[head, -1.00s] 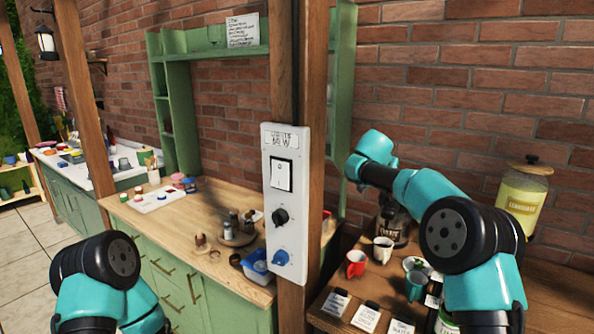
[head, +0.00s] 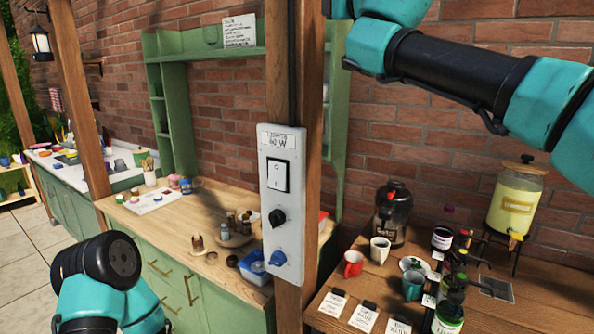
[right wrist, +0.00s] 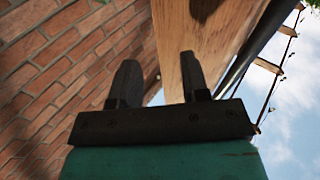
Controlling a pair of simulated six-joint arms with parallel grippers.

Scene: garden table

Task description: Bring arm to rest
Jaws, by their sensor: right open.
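My right arm is raised across the upper right of the head view, in front of the brick wall. Its gripper is out of that view. In the right wrist view my right gripper (right wrist: 158,82) is open and empty, with its two dark fingers apart. It points up along the wooden post (right wrist: 200,45), with brick wall and sky around it. My left arm is folded at the lower left of the head view, and its gripper is not visible.
A white switch panel (head: 283,205) is fixed to the wooden post (head: 305,75). On the right table stand a red mug (head: 353,264), a white mug (head: 380,250), a dark coffee pot (head: 393,212), a lemonade dispenser (head: 517,205) and several bottles. A green cabinet counter (head: 205,262) is left.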

